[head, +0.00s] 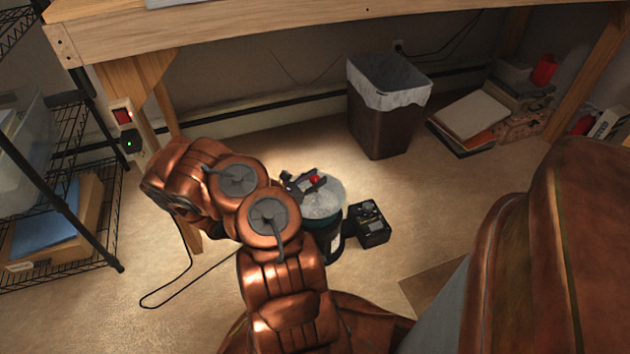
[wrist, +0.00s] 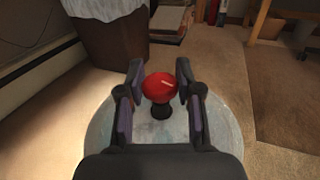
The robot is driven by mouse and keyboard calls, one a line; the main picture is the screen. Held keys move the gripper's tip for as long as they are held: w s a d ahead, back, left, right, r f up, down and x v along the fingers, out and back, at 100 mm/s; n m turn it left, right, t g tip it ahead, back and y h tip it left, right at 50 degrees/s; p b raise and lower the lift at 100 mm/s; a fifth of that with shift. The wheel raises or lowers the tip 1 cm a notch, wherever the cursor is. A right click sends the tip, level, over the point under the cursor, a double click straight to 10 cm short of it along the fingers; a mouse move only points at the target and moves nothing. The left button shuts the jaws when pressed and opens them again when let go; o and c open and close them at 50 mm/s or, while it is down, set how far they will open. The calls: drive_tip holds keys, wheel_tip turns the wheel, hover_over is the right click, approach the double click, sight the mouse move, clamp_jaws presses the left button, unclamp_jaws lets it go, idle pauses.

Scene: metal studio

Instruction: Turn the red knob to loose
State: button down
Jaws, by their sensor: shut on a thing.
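The red knob (wrist: 159,87) has a pale mark on its top and stands on a short dark stem. The stem rises from the round pale lid (wrist: 215,128) of a dark container on the floor. In the head view the knob (head: 316,180) shows as a small red spot beside the gripper, and the lid (head: 325,200) is partly covered by my arm. My gripper (wrist: 158,85) is around the knob, with one finger on each side, and is shut on it. In the head view my gripper (head: 306,184) is small and partly hidden.
A black box (head: 372,224) stands right of the container. A brown bin (head: 382,128) with a white liner stands behind it. Books and boxes (head: 470,115) lie at the back right. A wire shelf (head: 70,200) is at left, and a wooden table (head: 230,22) spans above.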

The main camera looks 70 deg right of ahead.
drive_tip(key=shift+t, duration=0.3)
drive_tip(key=c, duration=0.7)
unclamp_jaws()
drive_tip(key=shift+a, duration=0.1)
drive_tip(key=shift+v, duration=5.9)
drive_tip(key=shift+f, duration=0.1)
